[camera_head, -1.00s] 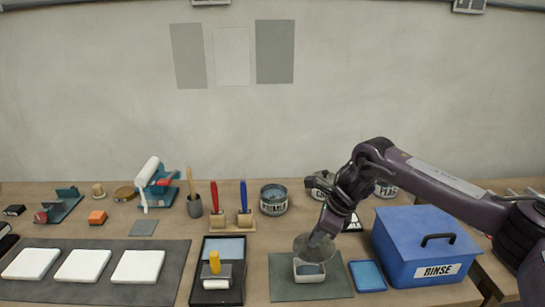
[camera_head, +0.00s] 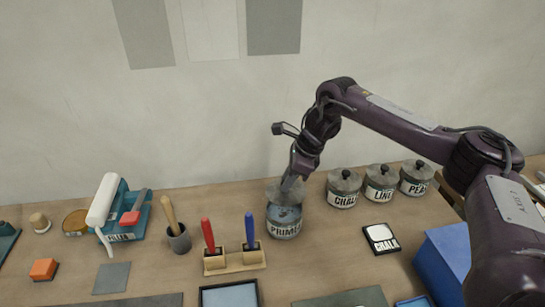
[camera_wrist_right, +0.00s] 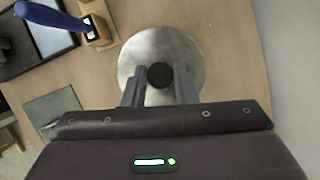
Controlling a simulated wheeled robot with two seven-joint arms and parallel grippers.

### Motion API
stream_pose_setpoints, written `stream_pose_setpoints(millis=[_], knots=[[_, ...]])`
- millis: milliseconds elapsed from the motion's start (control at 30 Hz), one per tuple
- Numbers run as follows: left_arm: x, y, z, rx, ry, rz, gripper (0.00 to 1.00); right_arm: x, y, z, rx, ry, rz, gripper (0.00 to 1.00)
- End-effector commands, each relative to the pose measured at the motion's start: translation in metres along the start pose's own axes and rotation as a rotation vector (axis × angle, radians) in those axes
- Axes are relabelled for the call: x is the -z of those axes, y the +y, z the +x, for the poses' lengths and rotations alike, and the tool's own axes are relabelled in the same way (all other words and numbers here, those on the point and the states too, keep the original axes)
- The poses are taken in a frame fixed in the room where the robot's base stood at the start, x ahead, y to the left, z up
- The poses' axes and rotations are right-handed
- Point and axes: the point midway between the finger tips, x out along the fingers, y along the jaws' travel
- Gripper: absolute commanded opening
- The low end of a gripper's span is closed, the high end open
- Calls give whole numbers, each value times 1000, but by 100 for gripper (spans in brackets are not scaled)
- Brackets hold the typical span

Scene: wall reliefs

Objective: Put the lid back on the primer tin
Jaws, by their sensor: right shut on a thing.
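The primer tin (camera_head: 284,229) stands upright on the bench behind the brush rack, with its label facing me and its blue-grey open top partly showing. My right gripper (camera_head: 289,185) is above it, pointing down. In the right wrist view the right gripper (camera_wrist_right: 159,88) is shut on the black knob of the round grey metal lid (camera_wrist_right: 188,52). In the head view the lid (camera_head: 274,193) is partly hidden by the gripper, just above the tin's rim; I cannot tell if it touches. The tin is hidden beneath the lid in the wrist view. My left gripper is not in view.
Three lidded tins (camera_head: 379,190) stand right of the primer tin. A wooden rack (camera_head: 234,262) with red- and blue-handled tools is in front, and a grey cup (camera_head: 179,239) is to the left.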

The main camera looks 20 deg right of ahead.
Motion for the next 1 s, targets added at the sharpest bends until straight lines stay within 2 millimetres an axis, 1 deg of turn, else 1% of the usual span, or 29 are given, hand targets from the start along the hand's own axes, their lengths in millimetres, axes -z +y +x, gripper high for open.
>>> stream_pose_setpoints(millis=[200,300,367,467,567,700,800,1000], knots=[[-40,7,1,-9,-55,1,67,1,0,3,0,0,0,4],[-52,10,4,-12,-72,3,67,3,0,7,0,0,0,4],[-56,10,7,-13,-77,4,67,5,0,11,0,0,1,4],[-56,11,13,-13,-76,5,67,8,0,18,0,0,1,4],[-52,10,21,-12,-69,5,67,12,0,27,0,0,1,4],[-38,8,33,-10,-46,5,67,18,0,41,-1,1,1,4],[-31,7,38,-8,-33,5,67,21,0,49,-1,1,2,4],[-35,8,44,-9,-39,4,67,24,0,58,0,-1,1,4]])
